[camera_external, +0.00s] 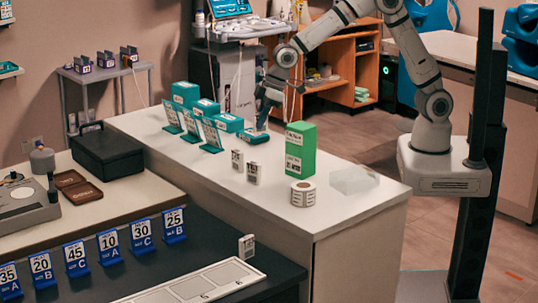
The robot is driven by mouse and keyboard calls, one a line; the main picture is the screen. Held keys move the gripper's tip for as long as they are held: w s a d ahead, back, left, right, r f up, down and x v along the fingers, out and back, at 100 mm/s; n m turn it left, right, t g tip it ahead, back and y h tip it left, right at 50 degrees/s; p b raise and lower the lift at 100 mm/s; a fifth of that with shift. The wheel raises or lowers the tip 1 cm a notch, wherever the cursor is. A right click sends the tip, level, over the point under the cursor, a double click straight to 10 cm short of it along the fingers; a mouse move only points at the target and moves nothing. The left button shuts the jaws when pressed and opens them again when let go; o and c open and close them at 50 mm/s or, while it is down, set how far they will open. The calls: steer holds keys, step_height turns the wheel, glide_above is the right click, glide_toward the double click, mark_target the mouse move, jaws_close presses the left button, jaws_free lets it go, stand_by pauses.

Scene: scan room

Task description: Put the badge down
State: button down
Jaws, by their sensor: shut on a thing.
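My gripper (263,122) is over the far side of the white counter (225,172), pointing down, just above and behind a flat teal box (253,137). It is shut on the badge, which is too small and dark to make out between the fingers. Two small white upright cards with dark print, a left one (237,160) and a right one (253,172), stand on the counter nearer the camera. A similar white card (246,246) stands on the dark lower table (215,235).
Teal boxes (186,93) and slanted teal stands (211,134) are left of my gripper. A green box (300,150), a white roll (303,194) and a clear block (354,180) stand to the right. The counter's near strip is clear.

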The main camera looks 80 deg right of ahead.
step_height(320, 180, up, 3)
steer(key=shift+f, duration=0.15)
steer(key=shift+w+a, duration=0.3)
steer(key=shift+a, duration=0.1)
steer(key=w+a+f+n+y, duration=0.1)
steer(key=w+a+f+n, duration=0.3)
steer(key=a, duration=0.9)
steer(key=w+a+f+m, duration=0.15)
steer(key=w+a, duration=0.45)
steer(key=a, duration=0.8)
steer(key=s+a+f+n+g, duration=0.1)
steer(key=a+f, duration=0.1)
steer(key=a, duration=0.3)
steer(key=s+a+f+n, duration=0.1)
steer(key=s+a+f, duration=0.1)
steer(key=a+f, duration=0.15)
steer(key=f, duration=0.3)
steer(key=f+p, duration=0.1)
steer(key=f, duration=0.1)
steer(key=a+f, duration=0.1)
steer(key=f, duration=0.2)
steer(key=shift+w+f, duration=0.15)
steer(key=shift+f, duration=0.2)
